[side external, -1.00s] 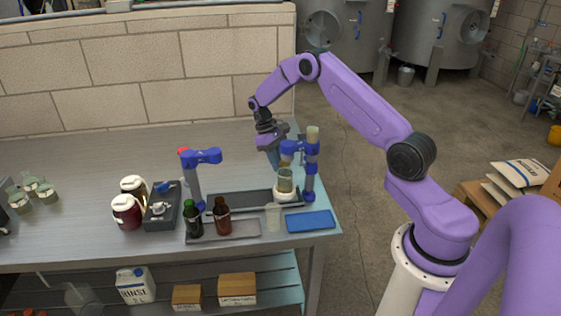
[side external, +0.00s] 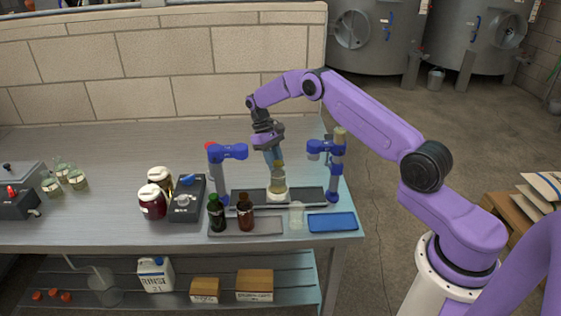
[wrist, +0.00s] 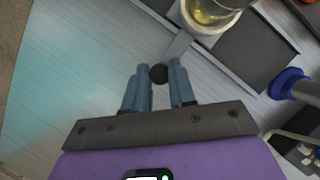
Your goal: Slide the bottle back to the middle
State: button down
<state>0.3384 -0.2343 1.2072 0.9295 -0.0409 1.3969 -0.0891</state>
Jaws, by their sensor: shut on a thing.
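The bottle (side external: 278,178), clear with yellowish liquid, stands upright on a white carriage (side external: 277,195) about midway along a dark track (side external: 306,195), between two blue stands. Its base and liquid show at the top of the wrist view (wrist: 212,12). A metal bar (wrist: 178,47) runs from the carriage to a round black knob (wrist: 158,73). My gripper (side external: 275,163) is behind the bottle, pointing down. In the wrist view my gripper (wrist: 153,76) has its blue-grey fingers shut on the knob, apart from the bottle.
The left blue stand (side external: 221,175) and right blue stand (side external: 337,170) rise near the track's ends. In front are a green bottle (side external: 217,213), a brown bottle (side external: 245,212), a clear cup (side external: 296,216) and a blue tray (side external: 333,223). The bench behind is clear.

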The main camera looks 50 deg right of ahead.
jog(key=shift+w, duration=0.1)
jog(key=c, duration=0.9)
grip_release()
jog(key=shift+c, duration=0.2)
jog(key=shift+r, duration=0.1)
jog(key=v, duration=0.7)
jog(key=shift+r, duration=0.2)
